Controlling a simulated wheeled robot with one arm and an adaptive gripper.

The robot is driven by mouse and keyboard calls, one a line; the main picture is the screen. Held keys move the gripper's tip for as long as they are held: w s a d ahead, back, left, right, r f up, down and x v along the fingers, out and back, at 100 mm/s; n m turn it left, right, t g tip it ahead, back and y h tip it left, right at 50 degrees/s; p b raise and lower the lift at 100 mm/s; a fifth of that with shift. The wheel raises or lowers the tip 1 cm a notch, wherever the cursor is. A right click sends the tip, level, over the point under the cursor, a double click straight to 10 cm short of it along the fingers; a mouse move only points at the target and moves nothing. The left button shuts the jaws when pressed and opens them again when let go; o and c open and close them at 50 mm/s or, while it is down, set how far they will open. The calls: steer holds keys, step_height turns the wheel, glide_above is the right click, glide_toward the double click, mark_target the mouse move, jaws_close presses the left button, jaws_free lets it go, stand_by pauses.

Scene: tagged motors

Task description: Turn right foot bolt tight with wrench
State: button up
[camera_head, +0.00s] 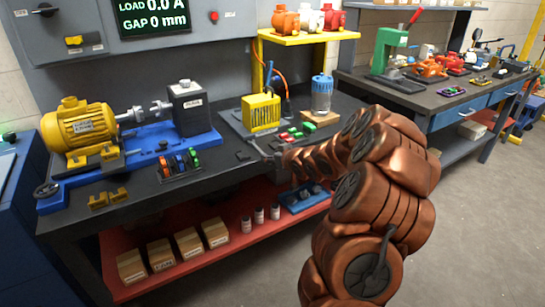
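A yellow motor (78,128) sits on a blue base (150,150) at the left of the dark workbench. Its shaft end faces a grey labelled block (190,105) to the right. Yellow feet show at the motor's lower front (108,155); the foot bolts are too small to make out. My gripper (268,156) is over the bench's front edge, well right of the motor and apart from it. It is small and dark in this view, so I cannot tell its opening or whether it holds anything. I cannot make out a wrench.
A rack of coloured-handled pieces (178,166) stands in front of the blue base. Yellow brackets (107,198) lie at the front left. A yellow finned unit (261,112) stands behind my gripper, with small green and red pieces (291,134) nearby. A display panel (152,14) hangs above.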

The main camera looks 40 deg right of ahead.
stand_by(0.3)
steer(key=d+v, duration=0.1)
steer(key=v, duration=1.1)
steer(key=shift+a, duration=0.45)
